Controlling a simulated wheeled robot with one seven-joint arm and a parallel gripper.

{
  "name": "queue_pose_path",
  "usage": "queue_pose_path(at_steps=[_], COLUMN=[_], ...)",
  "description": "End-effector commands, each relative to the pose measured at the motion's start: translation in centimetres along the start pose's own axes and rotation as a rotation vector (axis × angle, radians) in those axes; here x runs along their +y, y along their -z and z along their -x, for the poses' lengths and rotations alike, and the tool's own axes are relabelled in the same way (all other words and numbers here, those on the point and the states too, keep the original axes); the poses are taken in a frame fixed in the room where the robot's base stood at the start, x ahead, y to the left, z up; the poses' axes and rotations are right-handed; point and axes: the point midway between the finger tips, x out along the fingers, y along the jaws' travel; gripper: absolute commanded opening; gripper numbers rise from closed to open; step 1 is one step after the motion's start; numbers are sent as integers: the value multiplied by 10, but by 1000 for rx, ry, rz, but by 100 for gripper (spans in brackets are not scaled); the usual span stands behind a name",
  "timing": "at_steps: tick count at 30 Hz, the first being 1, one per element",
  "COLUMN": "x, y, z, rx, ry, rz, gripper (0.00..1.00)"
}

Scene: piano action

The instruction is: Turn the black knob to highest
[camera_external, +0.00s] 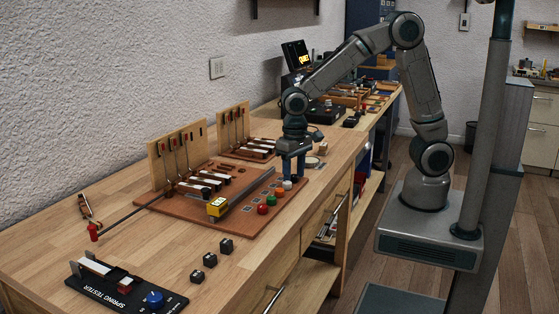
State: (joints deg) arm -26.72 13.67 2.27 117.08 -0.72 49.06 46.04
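My gripper (293,177) points down over the right end of the brown board (225,226). Its two fingers look apart, and I see nothing held between them. A pale knob (287,185) is just below the fingers; I cannot tell whether they touch it. Orange (279,192), green (271,199) and red (262,209) knobs line up on the board towards the front. I cannot pick out a black knob for certain; it may be hidden by my gripper or too small to see.
A spring tester (120,287) with a blue knob (154,298) lies at the front left. Several small black blocks (210,260) sit on the bench before the board. Upright wooden panels (176,155) stand behind. A black device with a lit screen (299,56) is farther back.

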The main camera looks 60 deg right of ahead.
Motion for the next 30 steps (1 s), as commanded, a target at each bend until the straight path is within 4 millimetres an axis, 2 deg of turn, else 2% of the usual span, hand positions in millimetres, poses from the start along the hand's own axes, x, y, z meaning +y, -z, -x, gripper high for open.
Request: queue_pose_path(at_steps=[6,10,24,30], x=[0,0,0,0], y=[0,0,0,0], z=[1,12,112,134], rx=[-1,0,1,0], ry=[-1,0,1,0], rz=[0,0,0,0], gripper=[45,45,45,45])
